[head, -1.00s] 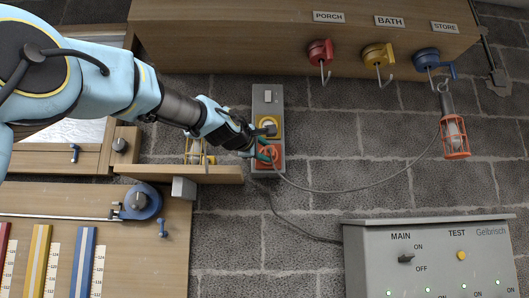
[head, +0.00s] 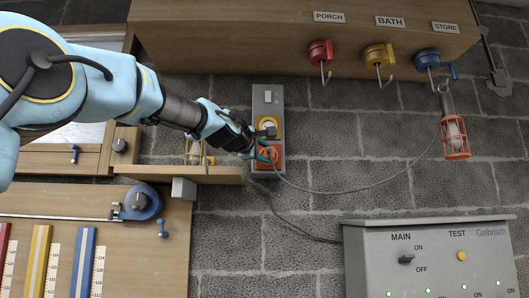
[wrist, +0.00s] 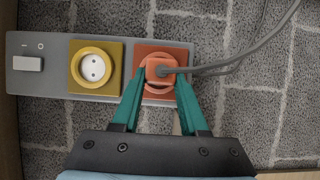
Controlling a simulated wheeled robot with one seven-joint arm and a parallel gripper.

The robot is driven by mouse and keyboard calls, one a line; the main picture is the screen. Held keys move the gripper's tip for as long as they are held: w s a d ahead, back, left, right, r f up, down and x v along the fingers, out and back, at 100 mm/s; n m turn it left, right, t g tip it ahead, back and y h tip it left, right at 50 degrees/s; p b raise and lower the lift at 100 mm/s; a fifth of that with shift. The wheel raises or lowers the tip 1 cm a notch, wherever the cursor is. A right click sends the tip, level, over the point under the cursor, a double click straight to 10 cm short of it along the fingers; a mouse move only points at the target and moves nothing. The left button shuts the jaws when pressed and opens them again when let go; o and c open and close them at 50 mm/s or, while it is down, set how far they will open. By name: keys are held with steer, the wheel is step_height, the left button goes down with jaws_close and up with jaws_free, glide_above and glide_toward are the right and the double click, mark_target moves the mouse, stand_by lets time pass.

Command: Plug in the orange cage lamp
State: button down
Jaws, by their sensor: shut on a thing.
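The orange cage lamp (head: 456,138) hangs at the right from the hook below the blue reel (head: 427,55). A grey cable runs from it to the orange plug (wrist: 161,70). My gripper (wrist: 162,82) is shut on this plug, with a teal finger on each side. The plug is over the orange socket (wrist: 181,55) of the grey outlet strip (head: 267,97); I cannot tell how deep it sits. The yellow socket (wrist: 95,68) beside it is empty. The strip's rocker switch (wrist: 27,63) is at the other end. In the head view my fingers partly cover the orange socket.
Red (head: 320,52) and yellow (head: 378,56) reels with empty hooks sit under the shelf (head: 270,22). A grey panel box (head: 430,258) stands at lower right. A wooden ledge (head: 180,174) lies just left of the strip, below my arm.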

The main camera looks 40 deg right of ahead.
steer(key=shift+w+d, duration=0.1)
steer(key=shift+w, duration=0.05)
steer(key=shift+c, duration=1.8)
jaws_free()
steer(key=b+v, duration=0.8)
steer(key=v, duration=0.3)
